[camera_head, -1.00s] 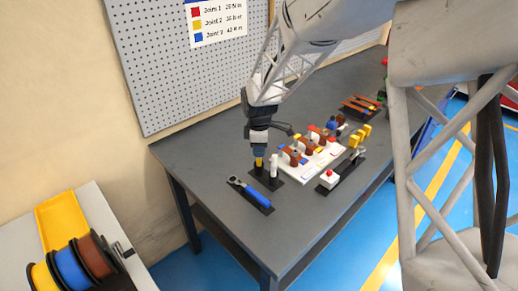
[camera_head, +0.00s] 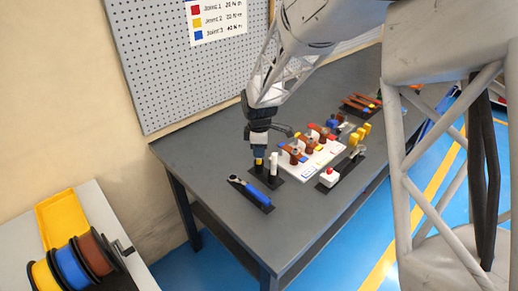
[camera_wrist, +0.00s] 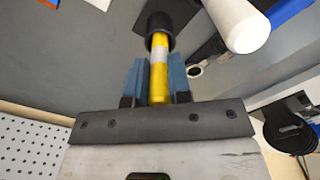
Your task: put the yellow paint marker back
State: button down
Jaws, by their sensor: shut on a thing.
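The yellow paint marker (camera_head: 258,161) stands upright between my gripper's fingers above a black base (camera_head: 279,182) on the bench. In the wrist view the yellow marker (camera_wrist: 159,65), with a pale band, is pinched between two blue fingertips of my gripper (camera_wrist: 160,82). Its far end meets a black round cup (camera_wrist: 160,26); how deep it sits in there is hidden. A white marker (camera_head: 274,163) stands close to its right, and it also shows in the wrist view (camera_wrist: 238,22).
A blue-handled tool (camera_head: 252,191) lies on a black mat in front. The bench (camera_head: 200,150) is clear to the left.

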jog(key=c, duration=1.1)
grip_release()
jog(key=shift+o, duration=0.2)
jog(key=shift+r, duration=0.15)
notch_tip(320, 180, up, 13)
